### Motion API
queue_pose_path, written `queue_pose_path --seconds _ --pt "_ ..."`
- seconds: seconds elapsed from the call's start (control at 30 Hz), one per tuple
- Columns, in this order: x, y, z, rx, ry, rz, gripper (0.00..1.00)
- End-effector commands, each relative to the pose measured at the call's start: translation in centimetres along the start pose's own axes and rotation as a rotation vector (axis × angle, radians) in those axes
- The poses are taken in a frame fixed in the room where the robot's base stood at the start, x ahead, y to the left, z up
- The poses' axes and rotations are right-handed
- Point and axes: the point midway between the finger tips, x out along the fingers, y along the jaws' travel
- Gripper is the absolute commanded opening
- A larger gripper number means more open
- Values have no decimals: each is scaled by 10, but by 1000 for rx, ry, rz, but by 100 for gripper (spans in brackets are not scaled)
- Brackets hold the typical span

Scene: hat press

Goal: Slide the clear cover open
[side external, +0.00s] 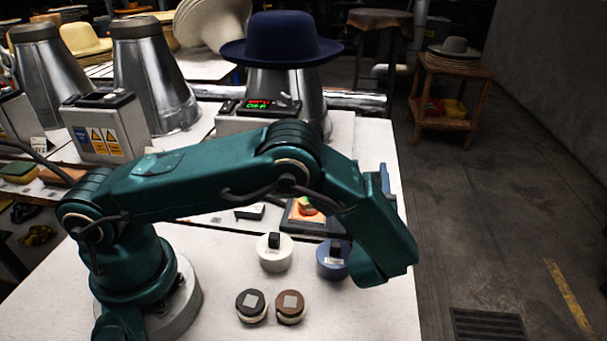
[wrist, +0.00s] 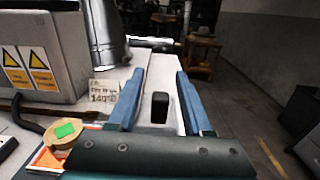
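I cannot make out the clear cover for certain in either view. A control box (side external: 256,117) with a lit red and green display stands in front of the cone under the blue hat; a dark bar lies on its top. My gripper (wrist: 160,74) is open, its two blue fingers spread apart. A black upright block (wrist: 160,107) shows between the fingers, with gaps on both sides; what it belongs to is hidden. In the side view, my gripper (side external: 384,179) is mostly hidden behind my forearm, over the right side of the white table.
A blue hat (side external: 280,40) sits on a metal cone. A box with yellow warning labels (wrist: 40,57) stands at the left. A white round pot (side external: 275,253), a blue pot (side external: 331,266) and two small discs stand on the front table (side external: 370,318). Open floor lies right.

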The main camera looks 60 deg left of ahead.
Motion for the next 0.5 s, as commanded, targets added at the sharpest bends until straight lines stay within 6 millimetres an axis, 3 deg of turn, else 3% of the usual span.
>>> queue_pose_path --seconds 0.17,0.5 --pt "-8 -1 0 0 -1 -3 50" --pt "-48 -1 0 0 0 -3 50"
